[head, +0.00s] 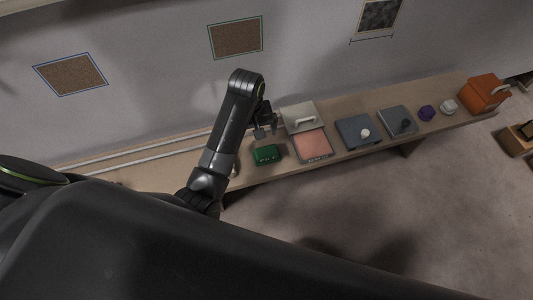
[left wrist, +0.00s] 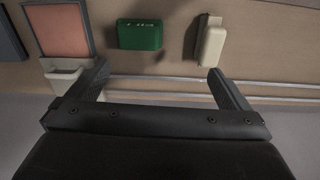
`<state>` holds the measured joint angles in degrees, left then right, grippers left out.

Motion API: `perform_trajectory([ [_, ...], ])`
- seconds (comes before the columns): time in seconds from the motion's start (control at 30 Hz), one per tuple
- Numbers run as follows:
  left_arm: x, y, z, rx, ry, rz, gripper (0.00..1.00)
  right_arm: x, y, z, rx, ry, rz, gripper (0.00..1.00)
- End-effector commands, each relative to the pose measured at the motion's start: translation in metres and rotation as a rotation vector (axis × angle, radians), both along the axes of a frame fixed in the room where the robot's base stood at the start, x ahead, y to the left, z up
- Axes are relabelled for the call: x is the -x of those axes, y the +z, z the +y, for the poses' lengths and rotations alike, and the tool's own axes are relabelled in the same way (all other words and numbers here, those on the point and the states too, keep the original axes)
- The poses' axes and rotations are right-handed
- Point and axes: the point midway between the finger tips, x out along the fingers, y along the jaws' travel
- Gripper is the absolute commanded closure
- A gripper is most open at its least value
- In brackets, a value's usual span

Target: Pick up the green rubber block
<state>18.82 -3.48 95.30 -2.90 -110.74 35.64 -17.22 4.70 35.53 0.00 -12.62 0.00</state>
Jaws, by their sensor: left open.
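The green rubber block (head: 266,153) lies on the bench near its front edge, left of a tray with a pink face. It also shows in the left wrist view (left wrist: 140,34), beyond the fingertips and between their lines. My left gripper (head: 265,131) hangs above the bench just behind the block, open and empty. In the left wrist view its two fingers (left wrist: 158,72) are spread wide, with bare bench and rails between them. The gripper does not touch the block. My right gripper is not in view.
The long bench (head: 345,160) stands along the wall. Right of the block are a pink-faced tray (head: 313,146), a pale lid with a handle (head: 300,117), grey boxes (head: 357,132), a purple piece (head: 427,113) and an orange case (head: 485,93). A cream object (left wrist: 212,42) is beside the block.

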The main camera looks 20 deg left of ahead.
Motion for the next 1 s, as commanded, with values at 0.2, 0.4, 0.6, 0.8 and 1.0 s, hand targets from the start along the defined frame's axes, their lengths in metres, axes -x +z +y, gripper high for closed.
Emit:
perform_trajectory([
  [0.2, -0.031, 0.023, -0.027, -0.001, 0.044, 0.044, 0.0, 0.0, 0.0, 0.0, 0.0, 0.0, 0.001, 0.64],
  [0.4, -0.034, 0.009, -0.03, -0.002, 0.054, 0.054, 0.0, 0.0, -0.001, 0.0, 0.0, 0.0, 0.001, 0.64],
  [0.6, -0.033, -0.035, -0.03, -0.002, 0.052, 0.054, 0.0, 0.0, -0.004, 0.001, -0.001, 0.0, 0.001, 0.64],
  [0.8, -0.033, -0.076, -0.03, -0.002, 0.051, 0.053, 0.0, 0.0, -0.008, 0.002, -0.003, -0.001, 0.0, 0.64],
  [1.0, -0.034, -0.095, -0.03, -0.002, 0.051, 0.049, 0.0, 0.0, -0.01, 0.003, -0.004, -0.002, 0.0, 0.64],
])
